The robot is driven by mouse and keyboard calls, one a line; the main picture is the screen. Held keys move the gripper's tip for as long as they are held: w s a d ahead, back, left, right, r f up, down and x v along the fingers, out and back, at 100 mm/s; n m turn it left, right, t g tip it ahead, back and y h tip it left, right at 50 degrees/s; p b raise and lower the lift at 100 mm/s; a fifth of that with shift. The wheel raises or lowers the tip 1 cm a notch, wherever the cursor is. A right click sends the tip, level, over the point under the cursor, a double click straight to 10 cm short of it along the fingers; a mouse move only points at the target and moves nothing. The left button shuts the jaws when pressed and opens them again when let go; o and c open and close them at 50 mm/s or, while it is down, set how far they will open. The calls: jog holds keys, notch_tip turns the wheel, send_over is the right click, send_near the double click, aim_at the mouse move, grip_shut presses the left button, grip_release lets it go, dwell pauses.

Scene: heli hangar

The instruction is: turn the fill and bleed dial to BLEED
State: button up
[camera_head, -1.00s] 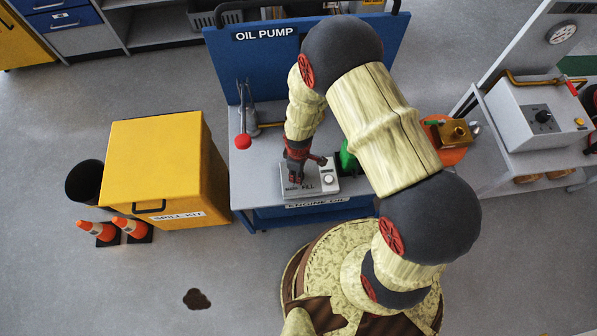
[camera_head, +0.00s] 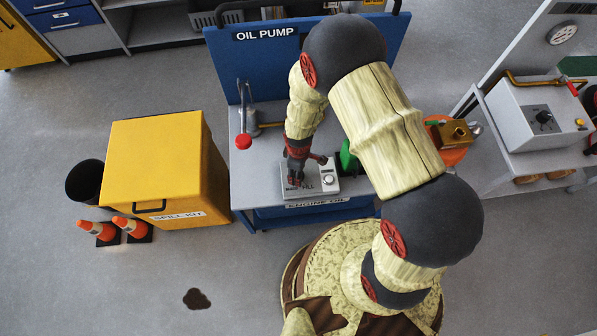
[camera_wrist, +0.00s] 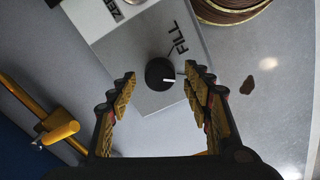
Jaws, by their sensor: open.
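The fill and bleed dial (camera_wrist: 160,74) is a small black round knob with a white pointer mark, on a light grey panel (camera_wrist: 188,52). The pointer is toward the right in the wrist view, on the side where the word FILL (camera_wrist: 179,38) stands. A second label (camera_wrist: 111,10) is partly cut off at the top. My gripper (camera_wrist: 160,78) is open, one yellow-padded finger on each side of the dial, with gaps to both. Depth to the knob is hard to judge. In the head view my gripper (camera_head: 296,180) is over the grey box (camera_head: 325,184) and hides the dial.
The box sits on the oil pump bench (camera_head: 262,178). A green object (camera_head: 348,158) stands close to its right. A red-ended lever (camera_head: 243,142) is at the bench's left. A yellow spill kit bin (camera_head: 158,160) stands beside the bench.

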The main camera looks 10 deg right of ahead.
notch_tip(320, 180, up, 11)
jog(key=shift+r, duration=0.15)
dwell(0.6)
jog(key=s+d+r+m+g, duration=0.2)
jog(key=s+r+m, duration=0.15)
jog(key=s, duration=0.25)
jog(key=s+d+r+m+t, duration=0.2)
jog(key=d+r+m, duration=0.1)
jog(key=r, duration=0.8)
jog(key=s+d+r+m+t, duration=0.2)
jog(key=d+r+m+t, duration=0.1)
jog(key=r, duration=0.8)
jog(key=s+d+r+m+t, duration=0.2)
jog(key=d+r+m, duration=0.1)
jog(key=r, duration=0.8)
jog(key=shift+s+d+r+t, duration=0.3)
jog(key=shift+s+d, duration=0.05)
jog(key=shift+d, duration=0.1)
